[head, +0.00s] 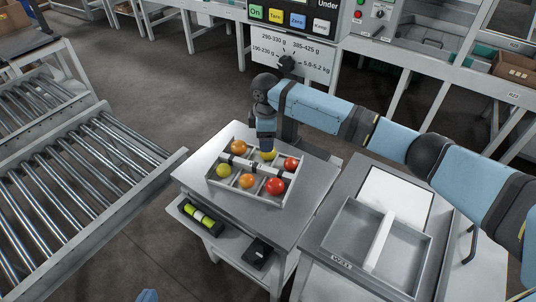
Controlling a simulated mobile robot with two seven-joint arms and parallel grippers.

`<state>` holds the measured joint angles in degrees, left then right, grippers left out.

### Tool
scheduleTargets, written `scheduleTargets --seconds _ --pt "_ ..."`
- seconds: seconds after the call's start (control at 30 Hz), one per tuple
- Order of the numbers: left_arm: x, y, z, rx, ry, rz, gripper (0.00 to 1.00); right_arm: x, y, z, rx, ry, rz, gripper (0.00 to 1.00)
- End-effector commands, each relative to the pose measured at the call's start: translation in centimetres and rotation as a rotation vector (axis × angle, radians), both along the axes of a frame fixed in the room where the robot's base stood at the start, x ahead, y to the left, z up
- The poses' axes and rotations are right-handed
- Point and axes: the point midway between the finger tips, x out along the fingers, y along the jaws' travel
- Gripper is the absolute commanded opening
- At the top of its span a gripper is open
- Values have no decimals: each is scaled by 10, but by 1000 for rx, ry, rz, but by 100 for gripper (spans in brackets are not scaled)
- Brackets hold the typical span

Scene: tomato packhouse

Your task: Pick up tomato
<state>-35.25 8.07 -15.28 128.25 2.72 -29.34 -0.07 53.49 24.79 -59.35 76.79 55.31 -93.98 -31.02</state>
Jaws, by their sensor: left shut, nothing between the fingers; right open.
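A grey divided tray (210,182) holds several tomatoes in its compartments. The back row has an orange tomato (238,147), a yellow tomato (268,155) and a red tomato (291,164). The front row has a yellow-green tomato (223,170), an orange tomato (247,181) and a red tomato (275,186). My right arm comes in from the right, and my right gripper (267,146) points down directly over the yellow tomato, partly hiding it. It is open; its fingertips are hard to make out, and contact cannot be told. My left gripper is not in view.
The tray stands on a metal cart (284,223) with a lower shelf. A two-part grey bin (338,262) and a white board (396,197) are on the table at right. A roller conveyor (80,180) lies left. A weighing panel (292,48) stands behind.

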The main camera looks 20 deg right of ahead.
Motion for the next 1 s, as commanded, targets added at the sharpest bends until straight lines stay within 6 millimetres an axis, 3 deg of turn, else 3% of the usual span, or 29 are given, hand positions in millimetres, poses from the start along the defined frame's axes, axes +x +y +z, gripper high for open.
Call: scheduleTargets --seconds 0.17,0.43,0.7,0.83,1.0 --pt "0 0 -3 -2 -1 -1 0 -1 -1 -11 0 0 -1 65" --pt "2 -3 -1 -25 -30 -4 0 -4 -3 -50 -1 -1 -1 65" --pt "6 -6 11 -39 -68 -11 0 -4 -3 -54 0 -2 0 65" --pt "6 -6 10 -36 -66 -12 0 -4 -3 -54 0 -2 0 40" --pt "5 -6 6 -32 -58 -12 0 -4 -3 -54 0 -2 0 41"
